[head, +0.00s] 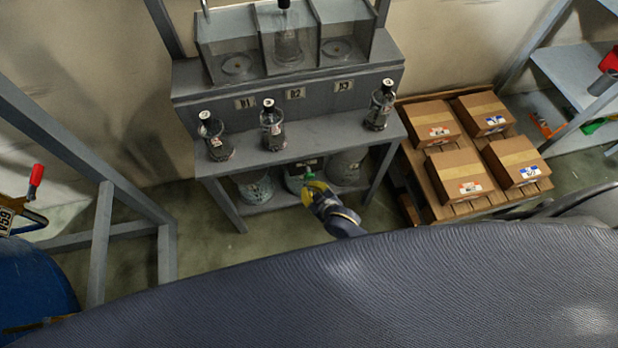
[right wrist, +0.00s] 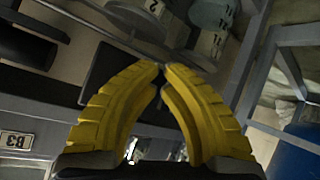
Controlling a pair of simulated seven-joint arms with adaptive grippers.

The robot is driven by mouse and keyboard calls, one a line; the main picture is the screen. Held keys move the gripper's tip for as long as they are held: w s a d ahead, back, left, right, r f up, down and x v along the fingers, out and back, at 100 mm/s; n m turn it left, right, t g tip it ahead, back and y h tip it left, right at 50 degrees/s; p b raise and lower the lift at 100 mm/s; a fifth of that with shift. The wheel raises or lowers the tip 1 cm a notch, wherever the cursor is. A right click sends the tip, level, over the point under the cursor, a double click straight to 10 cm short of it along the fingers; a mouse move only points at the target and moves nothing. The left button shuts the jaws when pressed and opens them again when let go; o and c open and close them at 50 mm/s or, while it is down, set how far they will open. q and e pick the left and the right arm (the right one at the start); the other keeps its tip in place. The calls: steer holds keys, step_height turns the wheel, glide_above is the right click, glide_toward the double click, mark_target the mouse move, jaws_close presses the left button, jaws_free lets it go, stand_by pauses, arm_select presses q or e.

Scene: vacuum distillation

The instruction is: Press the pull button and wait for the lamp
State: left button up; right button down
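I cannot make out a pull button or a lamp for certain in either view. The grey bench (head: 290,155) carries three compartments with labels B1 (head: 245,103), B2 (head: 295,93) and B3 (head: 345,86) on its front ledge. My right gripper (head: 312,188) has yellow fingers and is in front of the bench, over its lower shelf in the picture. In the right wrist view its fingertips (right wrist: 163,68) meet with nothing visible between them. My left gripper is in neither view.
Another stands in the middle compartment (head: 287,42). Larger containers sit below. Cartons (head: 455,175) lie on a pallet at right; a blue drum (head: 35,285) is at left.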

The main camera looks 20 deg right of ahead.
steer(key=shift+s, duration=2.1)
steer(key=s+d+f+m+g+h, duration=0.1)
steer(key=s+d+f+g, duration=0.15)
steer(key=s+f, duration=0.7)
steer(key=s+d+f+g, duration=0.25)
steer(key=s+f, duration=0.35)
steer(key=f, duration=0.6)
steer(key=s+d+f+m+g, duration=0.1)
steer(key=s+d+f, duration=0.3)
steer(key=s, duration=0.8)
steer(key=s+d+f+g+h, duration=0.1)
steer(key=s+d+f+g, duration=0.2)
steer(key=s+f, duration=0.3)
steer(key=s, duration=0.5)
steer(key=shift+s+d+f+m, duration=0.3)
steer(key=shift+s+d+m, duration=0.1)
